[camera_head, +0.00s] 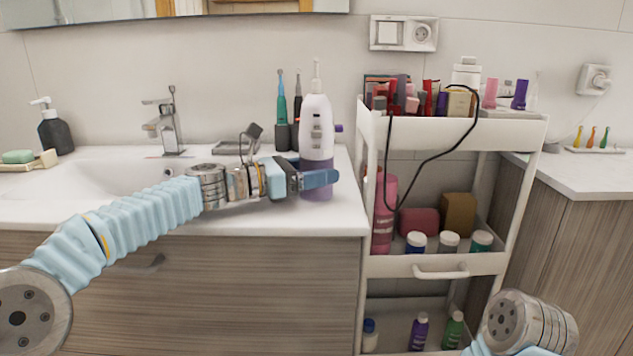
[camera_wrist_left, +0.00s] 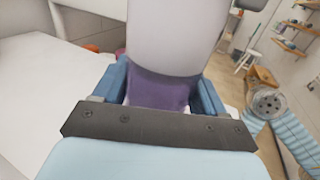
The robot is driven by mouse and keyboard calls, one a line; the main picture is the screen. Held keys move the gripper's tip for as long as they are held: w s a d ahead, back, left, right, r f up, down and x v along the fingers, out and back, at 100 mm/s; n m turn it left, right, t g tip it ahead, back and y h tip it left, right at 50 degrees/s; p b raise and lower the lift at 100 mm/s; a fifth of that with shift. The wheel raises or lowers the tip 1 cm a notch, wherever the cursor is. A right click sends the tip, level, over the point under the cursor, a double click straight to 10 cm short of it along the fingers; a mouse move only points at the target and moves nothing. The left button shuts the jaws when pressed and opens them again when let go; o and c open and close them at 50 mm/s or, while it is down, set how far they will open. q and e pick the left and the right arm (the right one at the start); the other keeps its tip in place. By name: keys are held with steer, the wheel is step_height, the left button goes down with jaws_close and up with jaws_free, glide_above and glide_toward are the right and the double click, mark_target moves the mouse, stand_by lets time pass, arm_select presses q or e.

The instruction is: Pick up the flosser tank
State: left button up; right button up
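The flosser (camera_head: 317,118) stands upright near the right end of the sink counter, with a white body, a thin nozzle and a translucent purple tank (camera_head: 316,162) at its base. My left gripper (camera_head: 318,179) reaches in from the left at tank height, with one blue finger across the tank's front; the far finger is hidden there. In the left wrist view, the purple tank (camera_wrist_left: 160,86) sits between both blue fingers (camera_wrist_left: 160,92), which lie against its sides with no clear gap. My right gripper is out of view; only part of that arm shows at lower right.
Electric toothbrushes (camera_head: 282,110) stand just behind-left of the flosser. A small grey tray (camera_head: 236,148) and the faucet (camera_head: 168,125) are farther left. The white cart (camera_head: 440,266), loaded with bottles and cosmetics, stands close to the counter's right edge.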

mark_target(316, 132)
arm_select(q)
steer(key=c, duration=0.3)
steer(key=shift+r, duration=0.2)
steer(key=shift+r, duration=0.25)
step_height(316, 132, up, 3)
steer(key=shift+f+p, duration=0.1)
steer(key=shift+p, duration=0.45)
steer(key=s+r, duration=0.5)
steer(key=shift+r, duration=0.25)
steer(key=s+r, duration=0.1)
steer(key=s, duration=0.2)
steer(key=s+r, duration=0.1)
steer(key=s, duration=0.2)
steer(key=s+r+b, duration=0.1)
steer(key=s+r, duration=0.1)
steer(key=s, duration=0.1)
